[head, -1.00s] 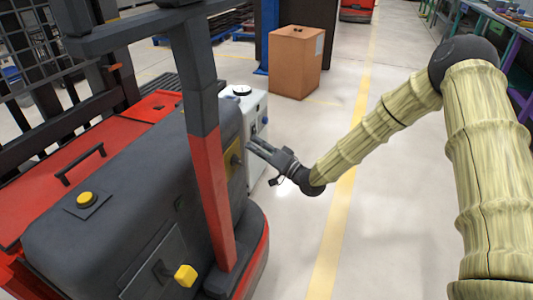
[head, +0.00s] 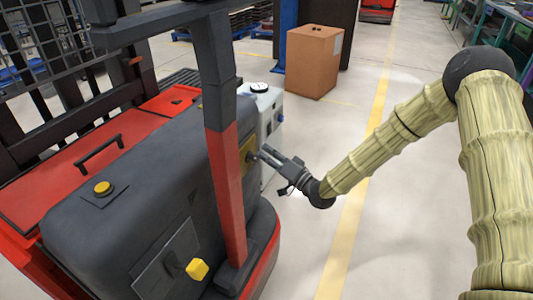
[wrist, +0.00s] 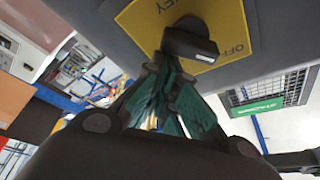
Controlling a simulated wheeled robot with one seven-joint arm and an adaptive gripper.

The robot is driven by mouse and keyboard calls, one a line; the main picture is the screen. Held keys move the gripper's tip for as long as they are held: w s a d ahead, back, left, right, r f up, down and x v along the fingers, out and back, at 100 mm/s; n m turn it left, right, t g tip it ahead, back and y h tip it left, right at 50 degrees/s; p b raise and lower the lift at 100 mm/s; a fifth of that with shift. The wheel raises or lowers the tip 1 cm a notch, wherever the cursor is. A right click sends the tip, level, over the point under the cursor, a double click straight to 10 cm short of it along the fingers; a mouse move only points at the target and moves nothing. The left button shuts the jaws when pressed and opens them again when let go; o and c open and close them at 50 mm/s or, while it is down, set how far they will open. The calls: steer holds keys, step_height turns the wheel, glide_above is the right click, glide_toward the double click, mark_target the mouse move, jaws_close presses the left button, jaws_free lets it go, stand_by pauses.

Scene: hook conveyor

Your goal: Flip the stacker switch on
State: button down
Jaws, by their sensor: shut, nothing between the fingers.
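The stacker (head: 125,210) is a red and dark grey machine on the left of the head view. Its switch is a black knob (head: 251,157) on a yellow plate (head: 246,145) on the stacker's side. In the wrist view the knob (wrist: 190,44) stands out from the yellow plate (wrist: 228,18), which reads "OFF" and "KEY". My gripper (head: 265,154) is shut and empty, with its fingertips at the knob. In the wrist view the fingertips (wrist: 163,70) are just beside and below the knob; I cannot tell whether they touch it.
The stacker's upright post (head: 226,165) stands close to the left of the switch. A white box-like unit (head: 268,110) is just behind my gripper. A cardboard box (head: 314,62) stands farther back. The floor to the right, along the yellow line (head: 345,230), is clear.

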steer(key=shift+f+m+h+p, duration=0.2)
steer(key=shift+m+h+p, duration=0.2)
steer(key=shift+m, duration=0.6)
steer(key=shift+f+m+h+p, duration=0.25)
steer(key=shift+m+p, duration=0.25)
steer(key=shift+m, duration=0.5)
steer(key=m, duration=0.1)
steer(key=f+m+h+p, duration=0.1)
steer(key=m, duration=0.1)
steer(key=shift+s+m+g, duration=0.2)
steer(key=shift+m+g, duration=0.1)
steer(key=shift+s+a+f+m+g+h+p, duration=0.15)
steer(key=shift+s+f+m+g+h, duration=0.15)
steer(key=shift+m, duration=0.7)
steer(key=shift+s+a+f+m+g+h+p, duration=0.1)
steer(key=shift+f+m+g, duration=0.2)
steer(key=shift+m, duration=0.7)
steer(key=shift+s+a+f+m+g+h+p, duration=0.15)
steer(key=shift+m+g, duration=0.25)
steer(key=shift+m, duration=0.6)
steer(key=shift+f, duration=0.1)
steer(key=w+d+f+b, duration=0.2)
steer(key=w+f+b, duration=0.1)
steer(key=b, duration=0.1)
steer(key=r+p+v, duration=0.1)
steer(key=p+v, duration=0.1)
steer(key=v, duration=0.8)
